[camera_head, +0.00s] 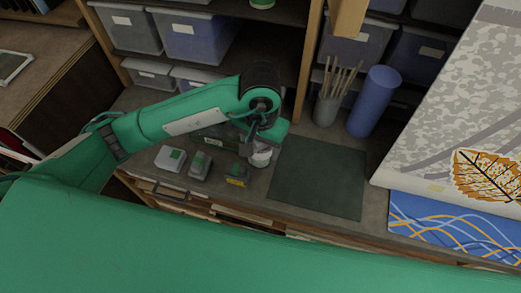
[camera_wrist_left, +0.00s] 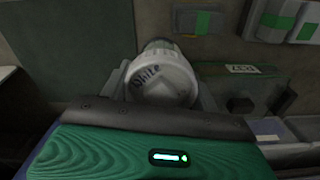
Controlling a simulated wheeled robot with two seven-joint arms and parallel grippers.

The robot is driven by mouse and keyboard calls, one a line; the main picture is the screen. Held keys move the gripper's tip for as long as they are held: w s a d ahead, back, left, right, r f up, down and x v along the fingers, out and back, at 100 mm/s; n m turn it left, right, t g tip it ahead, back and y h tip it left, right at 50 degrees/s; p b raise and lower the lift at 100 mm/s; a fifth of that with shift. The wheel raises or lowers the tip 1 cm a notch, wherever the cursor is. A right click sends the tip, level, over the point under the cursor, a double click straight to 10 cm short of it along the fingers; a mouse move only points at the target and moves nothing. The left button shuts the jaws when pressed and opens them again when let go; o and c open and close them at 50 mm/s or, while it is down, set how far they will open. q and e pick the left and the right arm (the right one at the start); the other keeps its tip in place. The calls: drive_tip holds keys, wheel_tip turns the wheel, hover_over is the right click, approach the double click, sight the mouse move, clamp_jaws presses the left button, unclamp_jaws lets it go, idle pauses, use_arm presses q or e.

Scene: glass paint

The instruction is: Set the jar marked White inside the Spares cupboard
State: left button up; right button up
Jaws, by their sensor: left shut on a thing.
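The jar marked White (camera_wrist_left: 163,82) shows its pale lid, with the word White on it, in the left wrist view. It sits between the two fingers of my left gripper (camera_wrist_left: 160,92), which is shut on it. In the head view the jar (camera_head: 261,157) shows as a small whitish shape under my left gripper (camera_head: 262,146), just left of the dark green mat; whether it touches the worktop I cannot tell. No cupboard marked Spares can be made out in either view. My right gripper is in neither view.
The dark green mat (camera_head: 318,178) is bare. Small items with green and yellow marks, such as a pale box (camera_head: 170,158), stand left of the jar. A brush pot (camera_head: 326,109) and a blue cylinder (camera_head: 373,101) stand behind the mat. Shelves hold several bins (camera_head: 197,36).

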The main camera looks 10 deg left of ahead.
use_arm(q)
drive_tip(key=shift+f+p, duration=0.6)
drive_tip(key=shift+f, duration=1.5)
drive_tip(key=shift+f, duration=0.15)
drive_tip(key=o, duration=1.1)
